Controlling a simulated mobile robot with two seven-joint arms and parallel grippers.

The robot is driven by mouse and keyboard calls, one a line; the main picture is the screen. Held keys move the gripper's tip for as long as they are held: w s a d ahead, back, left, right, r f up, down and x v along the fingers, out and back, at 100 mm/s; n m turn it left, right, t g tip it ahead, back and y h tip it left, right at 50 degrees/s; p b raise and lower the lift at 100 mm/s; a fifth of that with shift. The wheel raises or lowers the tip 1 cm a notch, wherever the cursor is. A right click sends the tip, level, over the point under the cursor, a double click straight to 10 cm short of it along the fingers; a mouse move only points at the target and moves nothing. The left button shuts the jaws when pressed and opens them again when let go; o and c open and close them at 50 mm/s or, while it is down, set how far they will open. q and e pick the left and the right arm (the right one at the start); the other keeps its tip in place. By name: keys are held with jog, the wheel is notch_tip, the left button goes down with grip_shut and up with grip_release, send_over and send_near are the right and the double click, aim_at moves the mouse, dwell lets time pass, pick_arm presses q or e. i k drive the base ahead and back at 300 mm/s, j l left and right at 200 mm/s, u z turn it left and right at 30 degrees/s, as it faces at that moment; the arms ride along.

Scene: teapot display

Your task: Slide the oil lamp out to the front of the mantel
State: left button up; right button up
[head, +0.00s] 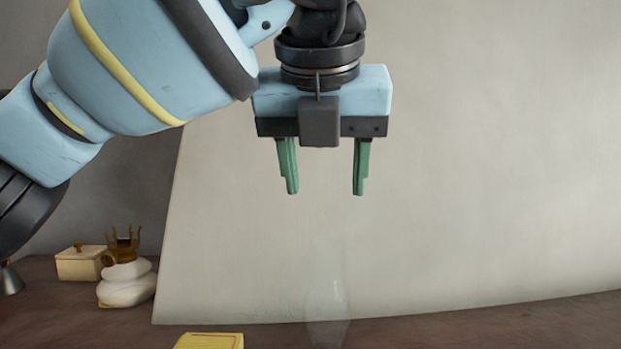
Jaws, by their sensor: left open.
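What looks like the oil lamp (126,283) stands at the lower left, with a rounded white body and a pronged brass burner on top. A clear glass chimney shape (327,295) stands apart at the bottom centre. It is faint, and its lower end is cut off by the picture edge. My left gripper (324,190) is open and empty, with green fingers pointing down. It shows above the glass in the picture and well to the right of the lamp, touching neither. My right gripper is not in view.
A cream lidded box (80,265) stands beside the lamp on its left. A yellow block-like thing (209,341) is cut off at the bottom edge. A pale backdrop panel (480,200) rises behind the brown surface (540,320). The surface at right is clear.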

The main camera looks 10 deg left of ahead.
aim_at(132, 281)
jog(key=u, duration=1.35)
jog(key=k+l, duration=0.1)
jog(key=k, duration=0.4)
